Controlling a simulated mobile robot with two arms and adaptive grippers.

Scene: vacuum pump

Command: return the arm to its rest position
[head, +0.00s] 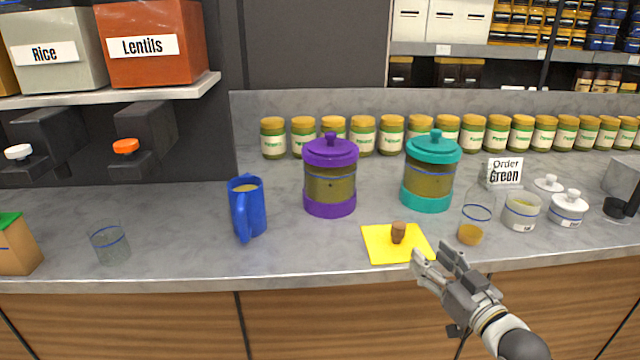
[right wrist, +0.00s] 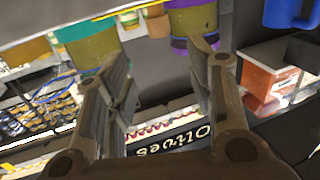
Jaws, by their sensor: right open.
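My right gripper (head: 436,260) is at the counter's front edge, just right of the yellow mat. It is open, and nothing is between its fingers. The right wrist view also shows its two fingers (right wrist: 165,85) spread apart with an empty gap. The yellow mat (head: 378,250) lies flat on the counter with a small brown stopper (head: 398,232) standing on it. My left gripper is not in view.
The grey counter (head: 160,265) holds a blue mug (head: 247,218), a purple-lidded jar (head: 331,188), a teal-lidded jar (head: 428,185), a clear glass (head: 110,245) and a glass vessel (head: 475,212). Lidded pots (head: 568,210) stand at right. Several jars (head: 363,135) line the back.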

